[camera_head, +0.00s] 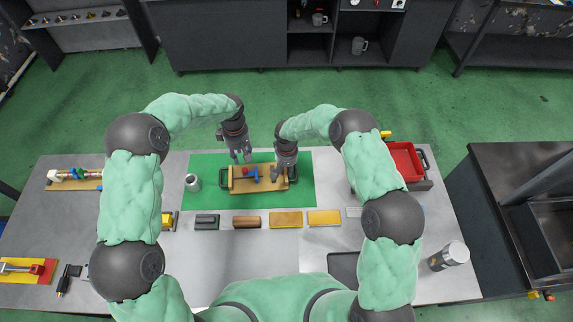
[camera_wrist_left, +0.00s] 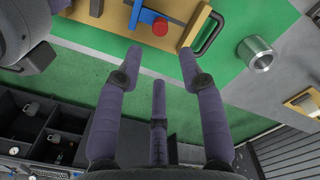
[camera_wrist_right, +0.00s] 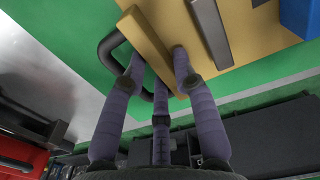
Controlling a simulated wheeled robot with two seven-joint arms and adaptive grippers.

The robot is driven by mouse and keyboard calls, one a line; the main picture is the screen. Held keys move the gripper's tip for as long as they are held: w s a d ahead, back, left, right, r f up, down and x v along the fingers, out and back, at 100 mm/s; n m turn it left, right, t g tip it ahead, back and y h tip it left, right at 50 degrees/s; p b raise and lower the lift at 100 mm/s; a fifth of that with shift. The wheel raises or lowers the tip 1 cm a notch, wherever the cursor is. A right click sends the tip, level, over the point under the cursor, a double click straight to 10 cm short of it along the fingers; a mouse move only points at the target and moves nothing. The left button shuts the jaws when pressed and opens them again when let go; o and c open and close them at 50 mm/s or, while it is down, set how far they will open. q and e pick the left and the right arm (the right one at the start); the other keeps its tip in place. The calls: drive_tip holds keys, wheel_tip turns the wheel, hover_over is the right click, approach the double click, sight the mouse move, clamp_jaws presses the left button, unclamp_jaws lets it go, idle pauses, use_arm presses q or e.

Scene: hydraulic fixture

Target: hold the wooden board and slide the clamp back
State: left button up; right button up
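The wooden board (camera_head: 238,186) lies on a green mat (camera_head: 300,200), with a black handle at each end. A blue clamp (camera_head: 250,174) with a red knob (camera_head: 245,170) sits on it; they also show in the left wrist view as the blue clamp (camera_wrist_left: 151,17) and red knob (camera_wrist_left: 160,27). My left gripper (camera_head: 240,157) is open and empty, above the board's far edge. My right gripper (camera_head: 279,172) is at the board's right end. In the right wrist view its fingers close on both sides of the board's raised end strip (camera_wrist_right: 150,45), beside the black handle (camera_wrist_right: 112,52).
A metal cylinder (camera_head: 193,182) stands left of the board. Several blocks, including a brown one (camera_head: 246,222) and a yellow one (camera_head: 286,219), lie in a row in front of the mat. A red bin (camera_head: 405,160) is at the right. Bare table lies in front of the blocks.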

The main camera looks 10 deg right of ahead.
sight(245, 170)
drive_tip(key=shift+f, duration=0.15)
drive_tip(key=shift+c, duration=0.3)
clamp_jaws()
use_arm(q)
wheel_tip(245, 170, down, 3)
drive_tip(key=m, duration=0.3)
drive_tip(key=shift+m, duration=0.4)
drive_tip(key=shift+f, duration=3.45)
clamp_jaws()
